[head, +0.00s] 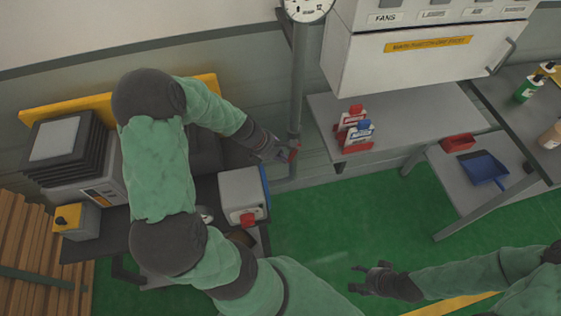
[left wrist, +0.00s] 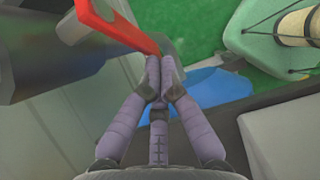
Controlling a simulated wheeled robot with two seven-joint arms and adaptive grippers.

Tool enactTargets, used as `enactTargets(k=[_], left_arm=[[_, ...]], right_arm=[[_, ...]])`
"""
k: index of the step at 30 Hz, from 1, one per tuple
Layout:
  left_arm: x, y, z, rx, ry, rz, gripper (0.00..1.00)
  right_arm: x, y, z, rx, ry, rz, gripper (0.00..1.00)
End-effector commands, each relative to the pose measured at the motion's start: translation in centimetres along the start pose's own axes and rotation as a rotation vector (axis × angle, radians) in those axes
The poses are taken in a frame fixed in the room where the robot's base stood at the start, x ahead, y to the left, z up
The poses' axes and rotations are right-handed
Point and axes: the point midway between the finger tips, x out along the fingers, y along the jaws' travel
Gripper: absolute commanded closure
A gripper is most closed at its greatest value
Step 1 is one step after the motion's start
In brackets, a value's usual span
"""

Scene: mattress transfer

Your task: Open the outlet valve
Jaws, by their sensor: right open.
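The outlet valve has a red handle (head: 293,154), low on the grey vertical pipe (head: 298,90). In the left wrist view the red handle (left wrist: 112,24) slants down from the upper left, and its lower end is at my fingertips. My left gripper (head: 283,152) is beside the pipe at the handle. In the left wrist view its fingers (left wrist: 160,68) are drawn together, touching or very near the handle's end. I cannot tell whether they pinch it. My right gripper (head: 366,281) is open and empty above the green floor, away from the valve.
A round gauge (head: 306,6) tops the pipe. A white box with a red knob (head: 242,193) stands near my left arm. A blue dustpan (head: 484,169) lies at right. The green floor (head: 330,220) is mostly clear.

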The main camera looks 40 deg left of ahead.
Motion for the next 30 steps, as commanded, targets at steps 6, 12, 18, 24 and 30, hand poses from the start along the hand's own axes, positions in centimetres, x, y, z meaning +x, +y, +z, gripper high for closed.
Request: enactTargets(k=[6,12,18,24,30], left_arm=[[0.8,0.0,-0.1,0.001,-0.056,0.003,1.0],[1.6,0.0,0.5,0.002,-0.062,0.001,1.0],[1.8,0.0,0.5,0.003,-0.061,0.003,1.0],[1.8,0.0,0.5,0.002,-0.061,0.003,1.0],[1.5,0.4,0.3,0.005,-0.061,0.001,1.0]], right_arm=[[2.6,0.9,-0.1,0.0,0.0,0.0,0.35],[1.7,0.6,-0.1,0.0,0.001,0.0,0.35],[1.7,0.6,-0.1,0.0,0.0,0.0,0.35],[1.7,0.6,-0.1,0.0,0.0,0.0,0.35],[1.4,0.5,-0.1,0.0,0.0,0.0,0.35]])
